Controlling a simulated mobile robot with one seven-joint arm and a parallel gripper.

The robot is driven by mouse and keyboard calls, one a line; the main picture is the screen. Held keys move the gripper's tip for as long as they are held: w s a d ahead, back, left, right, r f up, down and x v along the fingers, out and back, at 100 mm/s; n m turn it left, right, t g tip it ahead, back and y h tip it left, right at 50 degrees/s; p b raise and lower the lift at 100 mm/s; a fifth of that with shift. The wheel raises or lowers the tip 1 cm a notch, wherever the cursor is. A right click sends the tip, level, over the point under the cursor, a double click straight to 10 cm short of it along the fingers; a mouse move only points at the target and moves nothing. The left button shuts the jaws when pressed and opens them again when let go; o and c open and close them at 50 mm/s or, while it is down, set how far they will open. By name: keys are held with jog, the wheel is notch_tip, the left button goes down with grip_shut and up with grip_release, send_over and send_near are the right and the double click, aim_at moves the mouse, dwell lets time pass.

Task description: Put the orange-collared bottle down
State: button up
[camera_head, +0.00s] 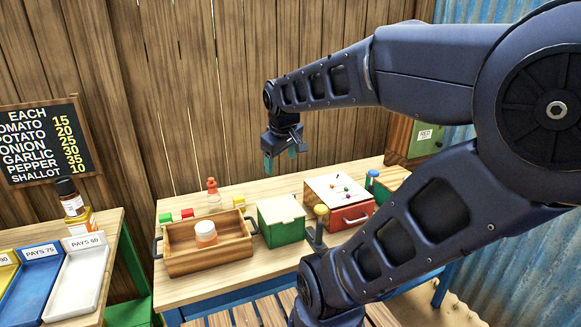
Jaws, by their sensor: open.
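My gripper (280,158) is open and empty, its teal fingers pointing down in the air above the back of the wooden table (185,292). A short jar with an orange band (206,236) and pale top sits inside the tray. I cannot tell for certain which of these is the orange-collared bottle. Neither touches my gripper.
A green box (282,229) with a pale lid and a red-fronted drawer box (352,217) stand right of the tray. A yellow-topped post (320,215) and small coloured blocks (187,214) are nearby. A dark-capped amber bottle (72,205) stands on the left table.

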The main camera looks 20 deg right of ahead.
jog(key=s+m, duration=0.3)
jog(key=s+m+y, duration=0.1)
jog(key=s, duration=0.1)
jog(key=shift+d+f+m, duration=0.2)
jog(key=shift+d+m, duration=0.1)
jog(key=shift+d, duration=0.1)
dwell(0.9)
